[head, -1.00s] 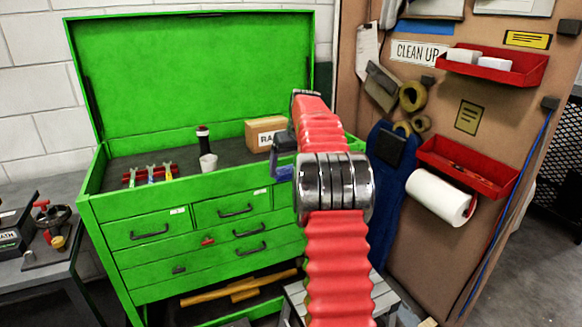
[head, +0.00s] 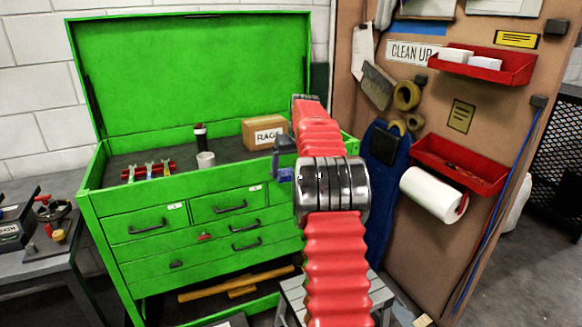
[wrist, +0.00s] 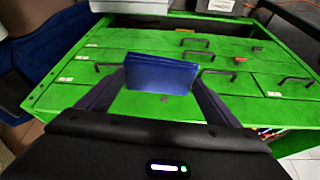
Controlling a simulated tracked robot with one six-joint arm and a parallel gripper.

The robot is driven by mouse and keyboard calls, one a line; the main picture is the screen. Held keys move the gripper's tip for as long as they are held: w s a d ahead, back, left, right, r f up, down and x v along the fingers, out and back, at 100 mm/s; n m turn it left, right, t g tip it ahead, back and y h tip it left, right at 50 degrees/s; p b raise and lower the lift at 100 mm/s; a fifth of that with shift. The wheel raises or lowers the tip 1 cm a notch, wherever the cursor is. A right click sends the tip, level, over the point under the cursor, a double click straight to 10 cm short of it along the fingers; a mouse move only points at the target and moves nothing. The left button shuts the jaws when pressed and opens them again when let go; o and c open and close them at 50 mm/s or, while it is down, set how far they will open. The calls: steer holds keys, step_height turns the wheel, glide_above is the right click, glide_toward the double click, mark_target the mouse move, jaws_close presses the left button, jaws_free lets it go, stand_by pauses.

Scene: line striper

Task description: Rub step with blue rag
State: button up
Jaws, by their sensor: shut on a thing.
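A folded blue rag (wrist: 160,74) sits between the two dark fingers of my gripper (wrist: 160,88) in the wrist view, in front of the green drawer fronts. In the head view, my gripper (head: 284,145) is partly behind my red arm, with a bit of the blue rag (head: 285,174) below it. A grey slatted step (head: 293,290) stands low in front of the green chest, partly hidden by my arm. The rag is apart from the step, well above it.
A green tool chest (head: 150,262) has an open lid and several drawers with protruding handles. A rags box (head: 257,127), a cup (head: 206,160) and small tools rest in its top. A brown panel (head: 425,250) with red trays stands at right. Grey floor is clear at far right.

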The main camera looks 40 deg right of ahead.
steer(key=shift+s+f, duration=0.15)
steer(key=shift+f, duration=0.6)
steer(key=s+a+f, duration=0.1)
steer(key=a+f, duration=0.5)
steer(key=a, duration=0.4)
steer(key=a+f, duration=0.6)
steer(key=a, duration=0.4)
steer(key=s+a+f+n, duration=0.1)
steer(key=s+a+n, duration=0.1)
steer(key=a, duration=1.1)
steer(key=s+a+f+n+y, duration=0.1)
steer(key=s+a, duration=0.4)
steer(key=a, duration=0.7)
steer(key=shift+a+f+n+y, duration=0.3)
steer(key=shift+a+n, duration=0.05)
steer(key=shift+n, duration=0.35)
steer(key=shift+a, duration=0.15)
